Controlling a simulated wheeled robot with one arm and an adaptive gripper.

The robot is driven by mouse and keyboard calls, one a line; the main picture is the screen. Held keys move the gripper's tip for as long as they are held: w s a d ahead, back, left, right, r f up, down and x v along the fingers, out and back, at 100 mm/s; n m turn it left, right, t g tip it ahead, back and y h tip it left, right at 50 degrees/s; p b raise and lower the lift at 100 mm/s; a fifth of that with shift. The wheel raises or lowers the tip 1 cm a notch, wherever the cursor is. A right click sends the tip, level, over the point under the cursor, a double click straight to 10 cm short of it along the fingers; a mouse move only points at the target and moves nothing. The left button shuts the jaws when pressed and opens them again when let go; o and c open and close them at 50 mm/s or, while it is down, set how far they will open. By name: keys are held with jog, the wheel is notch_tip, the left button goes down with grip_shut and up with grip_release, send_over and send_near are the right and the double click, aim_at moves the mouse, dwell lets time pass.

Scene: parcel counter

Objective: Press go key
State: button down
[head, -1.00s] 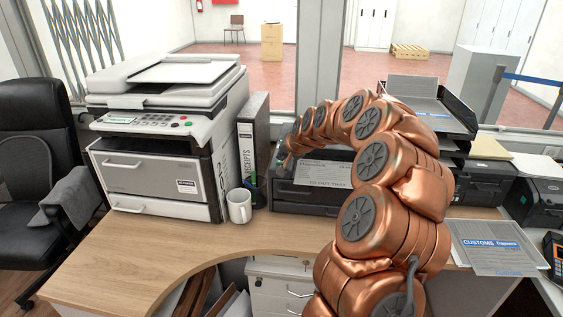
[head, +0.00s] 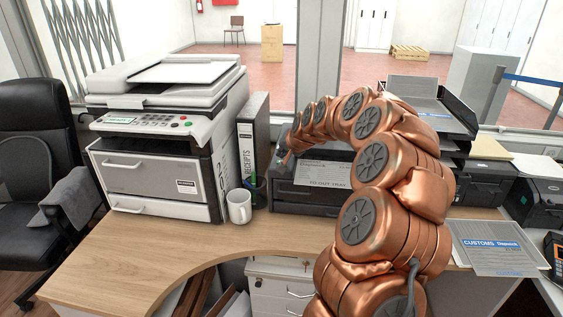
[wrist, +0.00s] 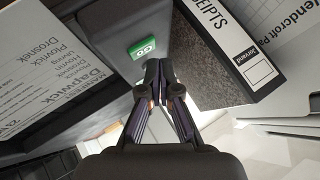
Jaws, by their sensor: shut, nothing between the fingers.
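The green go key (wrist: 142,48), marked GO, is on the dark machine (wrist: 107,35) at the upper middle of the wrist view. My gripper (wrist: 157,67) is shut and empty, its fingertips close together just below and right of the key in that picture. I cannot tell whether they touch it. In the head view the dark machine (head: 290,208) stands right of the receipts binder, with my copper arm arching over it. The key is not discernible there, and my gripper's tips are hard to make out.
The receipts binder (head: 252,140) stands close beside the machine; it also shows in the wrist view (wrist: 222,45). A white mug (head: 239,207) and a multifunction printer (head: 165,130) are to the left. A customs sheet (head: 495,247) lies at right. The front left desktop (head: 150,262) is clear.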

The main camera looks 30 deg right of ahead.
jog(key=shift+r, duration=0.15)
jog(key=shift+r+p, duration=0.3)
jog(key=shift+r, duration=2.5)
